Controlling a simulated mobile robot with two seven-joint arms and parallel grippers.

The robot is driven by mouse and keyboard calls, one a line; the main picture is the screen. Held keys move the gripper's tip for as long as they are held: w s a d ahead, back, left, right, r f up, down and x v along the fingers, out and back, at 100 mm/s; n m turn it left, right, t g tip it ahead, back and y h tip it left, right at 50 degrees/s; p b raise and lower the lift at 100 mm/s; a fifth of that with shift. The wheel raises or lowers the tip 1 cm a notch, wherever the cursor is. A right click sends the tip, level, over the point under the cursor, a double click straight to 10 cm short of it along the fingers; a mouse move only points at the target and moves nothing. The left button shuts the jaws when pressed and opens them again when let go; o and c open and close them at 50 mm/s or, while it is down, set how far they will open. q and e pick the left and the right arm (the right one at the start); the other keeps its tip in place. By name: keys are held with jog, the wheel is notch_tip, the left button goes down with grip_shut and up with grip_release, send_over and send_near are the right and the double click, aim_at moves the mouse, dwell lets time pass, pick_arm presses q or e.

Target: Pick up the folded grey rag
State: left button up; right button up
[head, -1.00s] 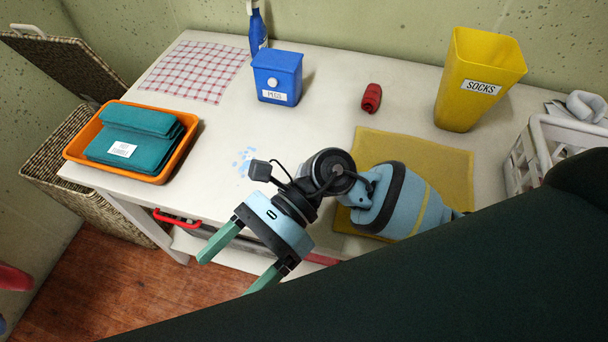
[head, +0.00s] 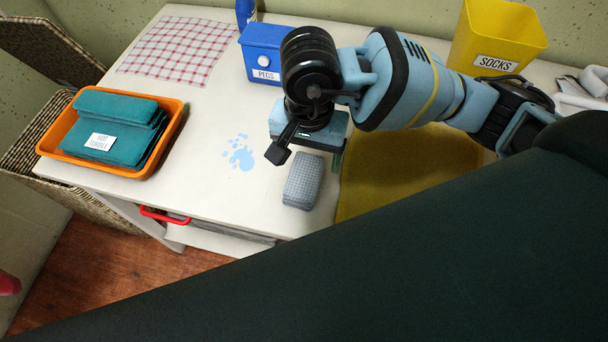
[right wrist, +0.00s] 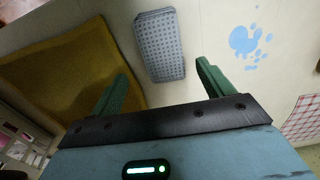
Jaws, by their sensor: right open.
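The folded grey rag (head: 303,182) lies flat on the white table, just left of a mustard yellow mat. It has a fine dotted texture. My right gripper (head: 308,150) hangs above the table just behind the rag, its fingers partly hidden by its own body. In the right wrist view the rag (right wrist: 158,46) shows ahead of the two green fingers, roughly in line with the gap between them. My left gripper is not in view.
The yellow mat (head: 400,180) lies right of the rag; a blue paw-like stain (head: 240,155) lies left. An orange tray (head: 150,168) with teal cloths, a blue pegs box (head: 262,45) and a yellow socks bin (head: 500,35) stand around. A red-checked cloth (head: 180,50) lies at the back left.

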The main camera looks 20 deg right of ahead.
aim_at(304, 174)
jog(key=shift+f, duration=0.8)
jog(key=shift+s+a+f, duration=0.1)
jog(key=shift+a+f, duration=0.1)
jog(key=shift+f, duration=1.1)
jog(key=shift+a+f, duration=0.15)
jog(key=shift+f, duration=1.15)
jog(key=shift+c, duration=0.3)
jog(key=c, duration=1)
jog(key=shift+r, duration=0.15)
